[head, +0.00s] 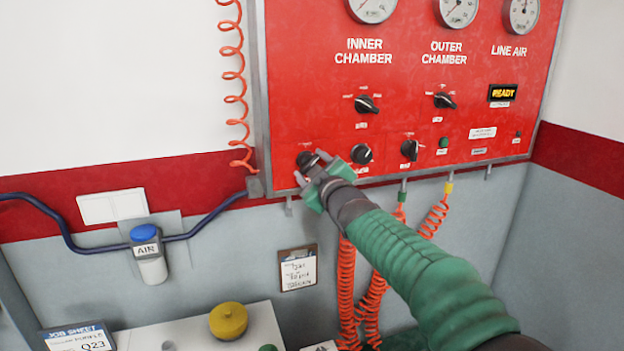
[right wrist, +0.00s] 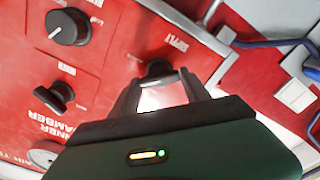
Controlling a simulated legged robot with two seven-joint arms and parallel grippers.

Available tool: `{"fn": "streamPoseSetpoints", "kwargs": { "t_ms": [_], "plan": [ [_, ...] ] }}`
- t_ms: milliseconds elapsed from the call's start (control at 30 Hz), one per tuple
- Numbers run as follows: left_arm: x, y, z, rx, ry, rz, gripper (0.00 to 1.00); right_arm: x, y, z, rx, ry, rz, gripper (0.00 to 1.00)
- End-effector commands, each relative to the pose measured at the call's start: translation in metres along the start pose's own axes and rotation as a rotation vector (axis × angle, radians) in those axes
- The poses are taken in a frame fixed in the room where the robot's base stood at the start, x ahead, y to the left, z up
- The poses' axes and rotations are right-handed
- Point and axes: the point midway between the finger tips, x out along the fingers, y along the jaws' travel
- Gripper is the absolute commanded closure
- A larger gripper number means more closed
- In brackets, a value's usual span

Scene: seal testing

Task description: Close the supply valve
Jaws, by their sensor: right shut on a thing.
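The supply valve is a black round knob (head: 306,159) at the lower left of the red panel, partly hidden by my right gripper in the head view. In the right wrist view the knob (right wrist: 160,69) sits beside a white label that appears to read SUPPLY. My right gripper (head: 311,168) is at this knob, with its fingers (right wrist: 161,86) on either side, shut on it. The knob's pointer is hidden, so its setting cannot be told. My left gripper is not in view.
Another black knob (head: 362,154) is close to the right of my gripper. Orange coiled hoses (head: 346,285) hang below the panel near my right arm. A blue-capped AIR fitting (head: 148,254) is on the wall at left. A yellow knob (head: 228,321) stands on the bench below.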

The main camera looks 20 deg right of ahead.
Motion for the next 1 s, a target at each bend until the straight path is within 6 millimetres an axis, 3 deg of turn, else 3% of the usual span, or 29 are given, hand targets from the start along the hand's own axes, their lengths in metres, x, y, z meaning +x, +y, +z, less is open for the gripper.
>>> {"fn": "streamPoseSetpoints", "kwargs": {
  "t_ms": [200,600,1000],
  "plan": [
    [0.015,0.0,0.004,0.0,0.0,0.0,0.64,0.0,-0.004,0.002,-0.207,0.0,-0.002,0.86],
    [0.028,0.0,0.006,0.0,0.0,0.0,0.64,0.001,-0.006,0.002,-0.571,0.0,-0.006,0.86],
    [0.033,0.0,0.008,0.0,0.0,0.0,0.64,0.001,-0.008,0.004,-0.798,-0.001,-0.009,0.86]
  ]
}}
